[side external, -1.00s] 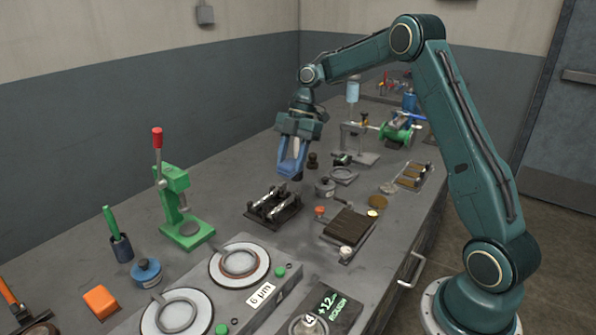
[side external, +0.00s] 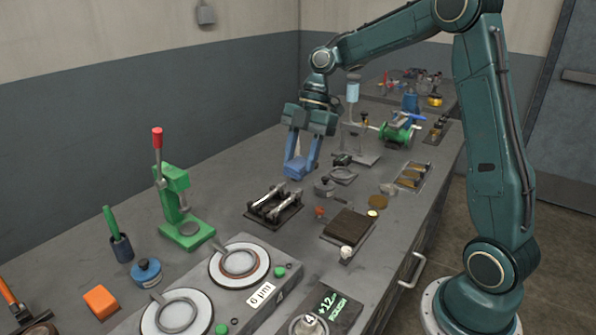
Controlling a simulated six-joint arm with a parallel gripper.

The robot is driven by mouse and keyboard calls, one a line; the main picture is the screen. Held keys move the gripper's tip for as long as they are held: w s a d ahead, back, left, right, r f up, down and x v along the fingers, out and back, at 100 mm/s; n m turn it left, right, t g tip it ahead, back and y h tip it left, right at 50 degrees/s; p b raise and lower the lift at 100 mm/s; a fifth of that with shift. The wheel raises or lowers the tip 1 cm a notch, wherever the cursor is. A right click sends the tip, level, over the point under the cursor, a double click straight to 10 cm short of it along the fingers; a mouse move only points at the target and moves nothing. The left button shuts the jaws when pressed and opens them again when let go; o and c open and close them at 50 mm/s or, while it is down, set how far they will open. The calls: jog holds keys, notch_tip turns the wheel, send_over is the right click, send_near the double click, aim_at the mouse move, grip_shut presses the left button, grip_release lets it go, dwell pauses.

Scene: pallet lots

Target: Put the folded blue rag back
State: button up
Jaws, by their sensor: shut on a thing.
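My gripper (side external: 301,163) is in the middle of the side external view, pointing down over the bench behind the black rack with metal bars. It is shut on the folded blue rag (side external: 297,173), a small blue piece at the fingertips. The rag's outline partly merges with the bluish fingers. I cannot tell how far it is above the bench.
The black rack (side external: 274,206) stands just in front of my gripper. A green press (side external: 179,213) stands left. Bare bench (side external: 235,172) lies left of my gripper.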

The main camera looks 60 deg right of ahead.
notch_tip(320, 180, down, 20)
jog(key=shift+r, duration=0.2)
dwell(0.8)
jog(key=shift+f, duration=0.1)
jog(key=o, duration=0.9)
jog(key=shift+o, duration=0.3)
jog(key=v, duration=1.2)
